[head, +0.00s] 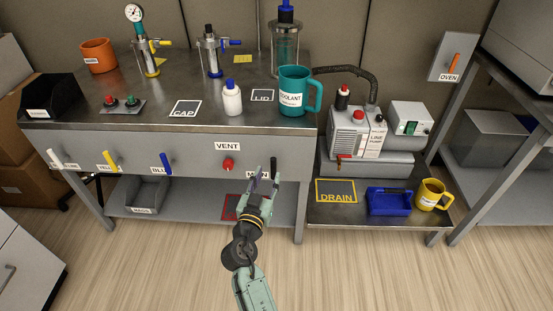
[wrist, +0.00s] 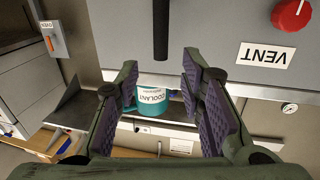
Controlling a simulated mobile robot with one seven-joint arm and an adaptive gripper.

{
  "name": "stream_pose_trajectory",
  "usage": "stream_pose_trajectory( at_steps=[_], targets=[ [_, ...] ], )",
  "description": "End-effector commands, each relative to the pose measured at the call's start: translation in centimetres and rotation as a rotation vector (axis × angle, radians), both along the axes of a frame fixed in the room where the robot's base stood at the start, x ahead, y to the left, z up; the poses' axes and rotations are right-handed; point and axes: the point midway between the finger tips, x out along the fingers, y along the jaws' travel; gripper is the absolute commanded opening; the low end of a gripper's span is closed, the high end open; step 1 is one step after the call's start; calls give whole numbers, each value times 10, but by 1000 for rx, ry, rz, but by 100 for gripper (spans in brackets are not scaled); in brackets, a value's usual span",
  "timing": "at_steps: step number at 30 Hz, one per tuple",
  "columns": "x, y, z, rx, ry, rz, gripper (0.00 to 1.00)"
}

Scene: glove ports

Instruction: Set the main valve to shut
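The main valve shows as a black lever handle (wrist: 161,40) on the grey panel at the top middle of the wrist view. In the head view the lever (head: 274,168) is a small dark bar beside the partly covered MAIN label (head: 252,175). My gripper (head: 265,184) is in front of the panel at this label. In the wrist view my gripper (wrist: 160,82) is open, with nothing between its purple pads. The lever's end lies ahead of the fingertips, roughly in line with the gap. I cannot tell whether they touch. The valve's pivot is out of the wrist view.
A red VENT knob (head: 228,164) is left of my gripper; it also shows in the wrist view (wrist: 291,14). White, yellow and blue levers (head: 165,165) sit further left. The bench (head: 215,98) above holds a teal coolant mug (head: 295,82). A pump (head: 352,138) stands to the right.

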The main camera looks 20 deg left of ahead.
Motion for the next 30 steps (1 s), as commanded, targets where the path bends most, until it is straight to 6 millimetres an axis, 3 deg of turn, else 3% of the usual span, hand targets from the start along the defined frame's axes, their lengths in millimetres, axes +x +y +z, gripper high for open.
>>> stream_pose_trajectory(
  at_steps=[6,12,24,30],
  targets=[
    [43,4,5,1,-1,0,36],
    [69,7,3,1,-1,1,36],
    [77,7,1,0,-1,2,36],
    [77,7,1,0,-1,2,23]
  ],
)
